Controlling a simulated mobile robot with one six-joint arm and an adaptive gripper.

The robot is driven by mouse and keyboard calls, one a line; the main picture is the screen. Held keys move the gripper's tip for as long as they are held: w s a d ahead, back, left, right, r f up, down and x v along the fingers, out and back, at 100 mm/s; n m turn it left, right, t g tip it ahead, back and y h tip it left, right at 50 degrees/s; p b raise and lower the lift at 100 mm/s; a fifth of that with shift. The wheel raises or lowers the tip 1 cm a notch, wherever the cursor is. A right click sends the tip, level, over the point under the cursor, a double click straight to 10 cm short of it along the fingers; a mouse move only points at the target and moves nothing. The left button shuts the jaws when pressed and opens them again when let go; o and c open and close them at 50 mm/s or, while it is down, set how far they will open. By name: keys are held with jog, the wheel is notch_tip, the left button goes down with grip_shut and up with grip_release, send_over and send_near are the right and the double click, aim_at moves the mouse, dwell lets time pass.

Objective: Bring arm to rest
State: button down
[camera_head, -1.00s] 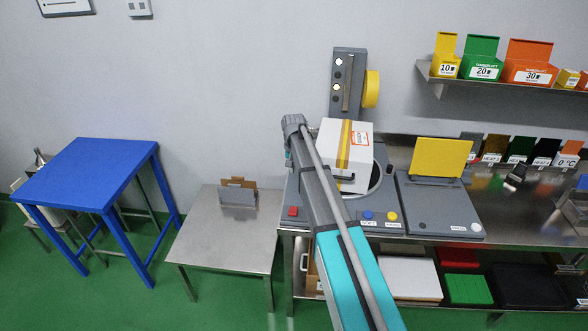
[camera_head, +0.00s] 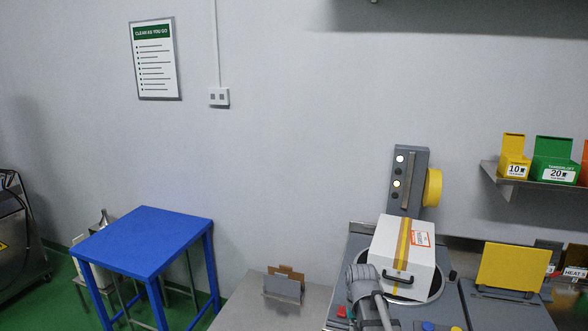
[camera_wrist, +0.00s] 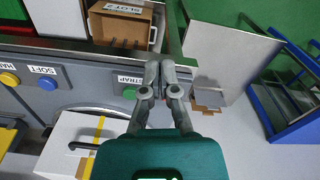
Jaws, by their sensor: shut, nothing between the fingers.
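My gripper (camera_wrist: 160,68) shows in the wrist view with its two grey fingers together and nothing between them. It is in front of the grey machine's button panel (camera_wrist: 60,100), apart from the white box (camera_wrist: 62,140). Part of my grey arm shows at the lower edge of the head view, in front of the machine. The white box (camera_head: 415,247), with a yellow strap and a black handle, sits tilted on the machine's round plate. I cannot make out the fingers in the head view.
A blue table (camera_head: 150,238) is further left. A yellow panel (camera_head: 512,267) stands at right, below a wall shelf (camera_head: 540,185) with coloured boxes. An open carton (camera_wrist: 120,22) shows in the wrist view.

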jog(key=s+f+n+b, duration=0.1)
jog(key=s+f, duration=0.1)
jog(key=s, duration=0.7)
jog(key=shift+a, duration=0.2)
jog(key=shift+s, duration=0.1)
jog(key=c, duration=1)
grip_release()
jog(key=shift+w+r, duration=0.1)
jog(key=shift+w, duration=0.15)
jog(key=o, duration=0.8)
jog(key=shift+m, duration=0.4)
jog(key=w, duration=0.5)
jog(key=w+r+p, duration=0.1)
jog(key=w, duration=0.1)
jog(key=shift+w+d, duration=0.1)
jog(key=shift+w, duration=0.15)
jog(key=shift+c, duration=0.2)
notch_tip(320, 180, up, 3)
jog(key=m+p, duration=0.3)
send_over(344, 306)
jog(key=shift+f, duration=0.1)
jog(key=shift+f+b, duration=0.2)
jog(key=shift+b, duration=0.15)
notch_tip(344, 306, down, 13)
jog(key=b, duration=1.3)
jog(key=shift+f, duration=0.2)
